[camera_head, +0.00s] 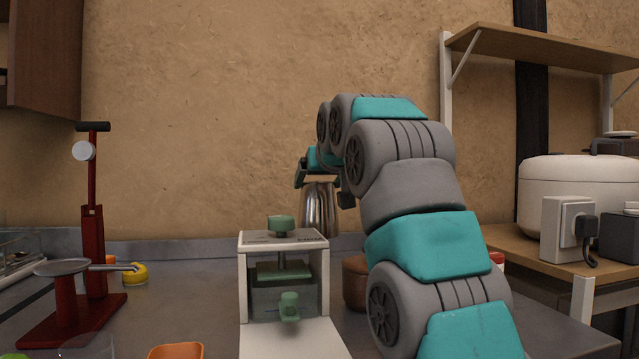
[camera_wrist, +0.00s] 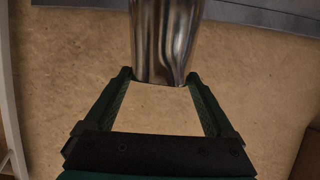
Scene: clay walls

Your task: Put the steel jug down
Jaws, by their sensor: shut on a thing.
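The steel jug (camera_head: 319,212) is a shiny metal vessel hanging below my gripper (camera_head: 322,182) in the head view, near the back wall. In the wrist view the jug (camera_wrist: 163,42) sits between the tips of the dark green fingers of my gripper (camera_wrist: 159,76), which is shut on it. The jug's lower end comes down behind the white-framed device in the head view, so I cannot tell whether it touches the grey worktop (camera_head: 180,300).
A white-framed press with green knobs (camera_head: 284,240) stands in front of the jug. A brown pot (camera_head: 355,283) is beside it, partly behind my arm. A red lever stand (camera_head: 92,260) is at left. A rice cooker (camera_head: 575,195) sits on the right shelf. Worktop between stand and press looks mostly clear.

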